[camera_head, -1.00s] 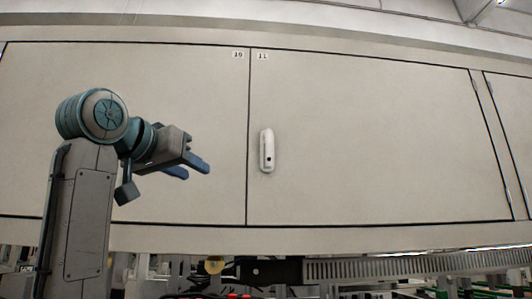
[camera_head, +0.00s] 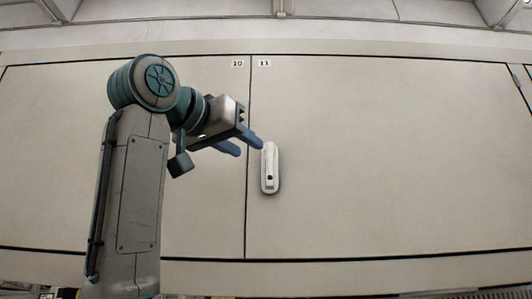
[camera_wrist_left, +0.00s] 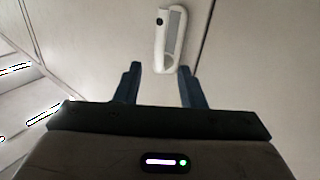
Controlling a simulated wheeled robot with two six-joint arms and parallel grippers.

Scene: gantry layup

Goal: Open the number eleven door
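The number eleven door (camera_head: 390,160) is a large pale panel, shut flush, with an "11" label (camera_head: 264,64) at its upper left corner. Its white upright handle (camera_head: 270,168) sits near the door's left edge. My left gripper (camera_head: 250,147) is open and empty, just left of the handle in the head view. In the left wrist view the handle (camera_wrist_left: 170,38) is beyond the open blue fingers (camera_wrist_left: 160,85), roughly between their line, with a visible gap. My right gripper is not in view.
The number ten door (camera_head: 60,150) is shut to the left, with a dark seam (camera_head: 247,215) between the two doors. A pale frame runs above and below the doors. The area right of the handle is clear.

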